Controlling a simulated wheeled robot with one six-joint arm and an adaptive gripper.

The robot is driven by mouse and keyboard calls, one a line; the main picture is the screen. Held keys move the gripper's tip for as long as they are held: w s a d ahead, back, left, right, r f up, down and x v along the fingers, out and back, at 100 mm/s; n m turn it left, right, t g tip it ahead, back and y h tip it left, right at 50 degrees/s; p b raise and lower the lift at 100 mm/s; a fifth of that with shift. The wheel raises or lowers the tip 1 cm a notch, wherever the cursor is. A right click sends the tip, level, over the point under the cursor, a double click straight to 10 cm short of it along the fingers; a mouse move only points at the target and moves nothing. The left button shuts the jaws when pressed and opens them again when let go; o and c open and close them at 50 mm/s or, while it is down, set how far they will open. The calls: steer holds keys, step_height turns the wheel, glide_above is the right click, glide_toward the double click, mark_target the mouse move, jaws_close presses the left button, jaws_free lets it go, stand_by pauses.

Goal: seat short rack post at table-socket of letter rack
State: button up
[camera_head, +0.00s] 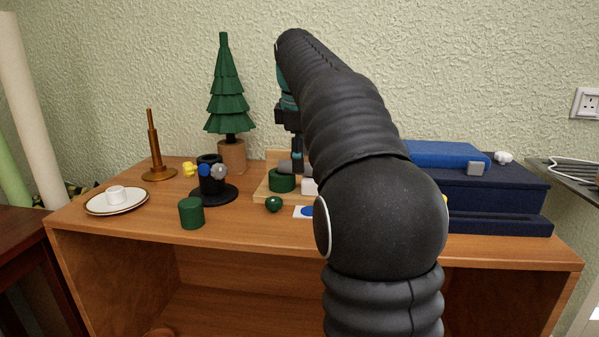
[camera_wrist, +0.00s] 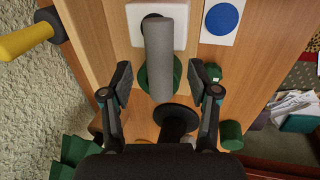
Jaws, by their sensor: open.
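A grey cylinder (camera_wrist: 160,55), which looks like the short rack post, lies between my fingers in the wrist view. One end overlaps a white block (camera_wrist: 133,22) with a dark round spot, the other a green round piece (camera_wrist: 177,74). My gripper (camera_wrist: 162,84) is open, with a gap on each side of the cylinder. In the head view my gripper (camera_head: 297,158) is low over a wooden base (camera_head: 265,194) with an upright back, beside the green piece (camera_head: 281,182) and white block (camera_head: 309,187). My arm hides part of this area. I cannot identify the table-socket.
A black stand with coloured knobs (camera_head: 212,184), green cylinder (camera_head: 191,213), green ball (camera_head: 273,204) and blue-dot card (camera_wrist: 222,18) are nearby. A toy tree (camera_head: 226,110) stands behind, a saucer (camera_head: 118,206) left, dark blue boxes (camera_head: 495,194) right.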

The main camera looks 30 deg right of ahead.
steer(key=shift+x, duration=1.15)
jaws_close()
steer(key=shift+r, duration=0.15)
